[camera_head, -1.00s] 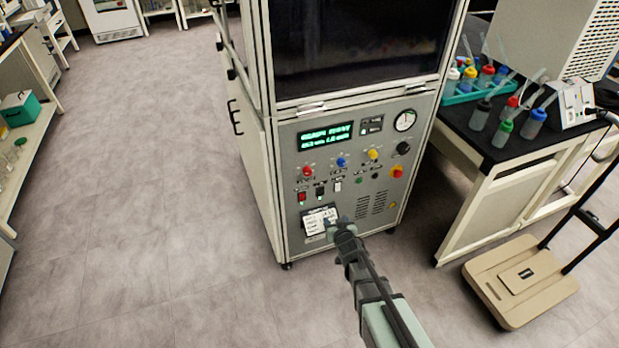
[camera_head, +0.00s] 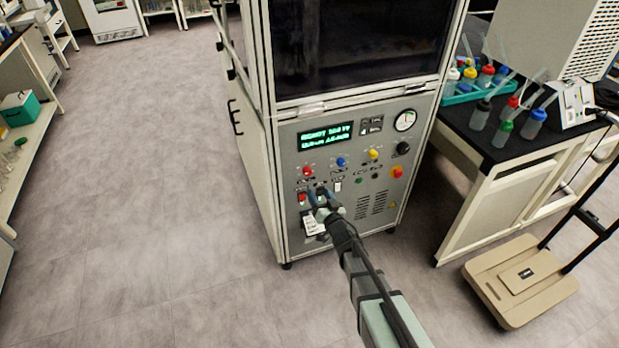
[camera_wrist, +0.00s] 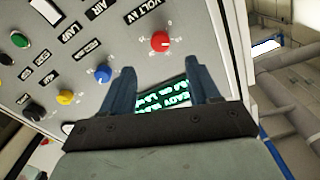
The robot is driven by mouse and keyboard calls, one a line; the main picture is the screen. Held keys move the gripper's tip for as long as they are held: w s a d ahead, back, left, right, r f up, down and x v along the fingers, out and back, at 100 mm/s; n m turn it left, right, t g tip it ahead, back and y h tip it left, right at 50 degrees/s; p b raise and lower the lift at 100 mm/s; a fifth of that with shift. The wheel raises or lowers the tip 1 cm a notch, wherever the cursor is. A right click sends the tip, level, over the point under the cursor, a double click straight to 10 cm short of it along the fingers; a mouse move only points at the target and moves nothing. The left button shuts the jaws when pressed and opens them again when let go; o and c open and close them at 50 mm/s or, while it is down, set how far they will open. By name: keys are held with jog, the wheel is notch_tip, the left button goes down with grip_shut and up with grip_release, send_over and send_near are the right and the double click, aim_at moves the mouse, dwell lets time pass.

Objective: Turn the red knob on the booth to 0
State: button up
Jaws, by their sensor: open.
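The booth is a tall pale cabinet with a grey control panel (camera_head: 350,215). The red knob (camera_head: 308,171) sits at the panel's upper left, left of a blue and a yellow knob. In the wrist view the red knob (camera_wrist: 160,41) shows under the label "VOLT AV", with small dial marks around it that are too small to read. My gripper (camera_head: 318,193) is in front of the panel, below the red knob. In the wrist view its two dark blue fingers (camera_wrist: 160,78) are apart and empty, and the knob appears beyond the gap between their tips, apart from them.
The blue knob (camera_wrist: 103,73) and yellow knob (camera_wrist: 65,97) are close by. A lit green display (camera_head: 326,137) is above the knobs. A red mushroom button (camera_head: 397,171) is at right. A bench with bottles (camera_head: 505,135) and a trolley (camera_head: 520,280) stand right; floor at left is clear.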

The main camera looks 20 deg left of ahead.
aim_at(309, 174)
jog(key=x, duration=1)
jog(key=shift+c, duration=0.4)
jog(key=c, duration=1)
jog(key=shift+o, duration=0.2)
jog(key=shift+n, duration=0.4)
jog(key=n, duration=0.5)
jog(key=shift+w+n, duration=0.1)
jog(key=shift+n, duration=0.3)
jog(key=n, duration=0.5)
jog(key=shift+d, duration=0.1)
jog(key=shift+n, duration=0.3)
